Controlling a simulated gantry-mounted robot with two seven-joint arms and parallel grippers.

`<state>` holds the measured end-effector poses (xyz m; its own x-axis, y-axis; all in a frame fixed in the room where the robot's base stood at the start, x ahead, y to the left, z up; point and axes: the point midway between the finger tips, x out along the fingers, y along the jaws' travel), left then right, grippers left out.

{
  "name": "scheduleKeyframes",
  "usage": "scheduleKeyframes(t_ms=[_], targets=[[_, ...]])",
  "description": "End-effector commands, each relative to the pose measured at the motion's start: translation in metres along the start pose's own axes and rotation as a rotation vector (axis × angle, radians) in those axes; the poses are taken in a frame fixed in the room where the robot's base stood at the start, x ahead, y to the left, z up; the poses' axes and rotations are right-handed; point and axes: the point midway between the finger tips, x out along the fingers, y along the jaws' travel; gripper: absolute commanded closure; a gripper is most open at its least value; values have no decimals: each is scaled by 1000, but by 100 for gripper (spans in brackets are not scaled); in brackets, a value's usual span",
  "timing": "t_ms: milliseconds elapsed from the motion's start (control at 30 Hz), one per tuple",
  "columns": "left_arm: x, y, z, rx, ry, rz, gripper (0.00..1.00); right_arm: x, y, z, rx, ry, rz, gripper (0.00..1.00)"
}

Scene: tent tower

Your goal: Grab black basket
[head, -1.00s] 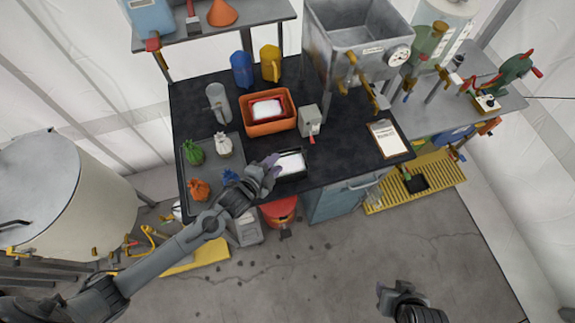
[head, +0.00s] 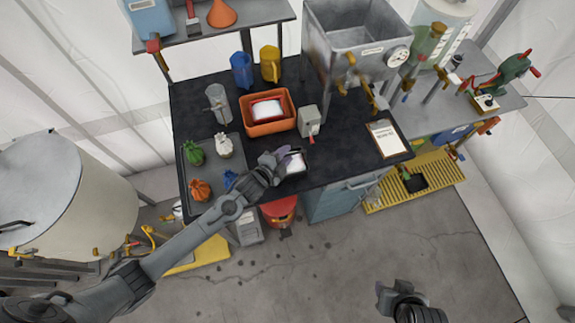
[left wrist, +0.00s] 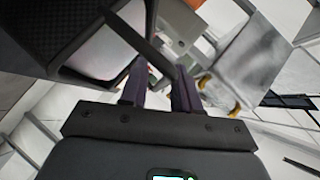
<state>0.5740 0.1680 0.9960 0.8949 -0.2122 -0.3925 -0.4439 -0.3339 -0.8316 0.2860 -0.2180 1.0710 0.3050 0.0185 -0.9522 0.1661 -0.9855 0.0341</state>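The black basket (head: 296,174), with white contents, stands at the front edge of the black worktop. My left gripper (head: 274,163) is at its left side and covers part of it. In the left wrist view the basket (left wrist: 66,62) fills the upper left. There, the left gripper's two purple fingers (left wrist: 160,88) are apart with a visible gap, and a dark strip like the basket's rim runs down toward them. I cannot tell whether they touch it. My right gripper (head: 396,290) is low over the floor, away from the table; its fingers are too small to read.
An orange bin (head: 268,127) with a red-and-white item stands behind the basket. A grey dispenser (head: 309,121) is beside it. A tray (head: 229,169) with several coloured bags lies to the left. A clipboard (head: 387,138) lies at the right, with bare worktop between.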

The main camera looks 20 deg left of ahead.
Motion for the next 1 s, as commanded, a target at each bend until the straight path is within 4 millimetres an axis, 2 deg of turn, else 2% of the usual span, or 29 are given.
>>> scheduleKeyframes(t_ms=[33, 200, 1000], targets=[[0, 0, 0, 0, 0, 0, 77, 0, 1, 0, -2, 0, 2, 57], [0, 0, 0, 0, -1, 0, 100, 0, 1, 0, -5, -1, 4, 57], [0, 0, 0, 0, -1, 0, 100, 0, -1, -1, 5, 2, -4, 57]])
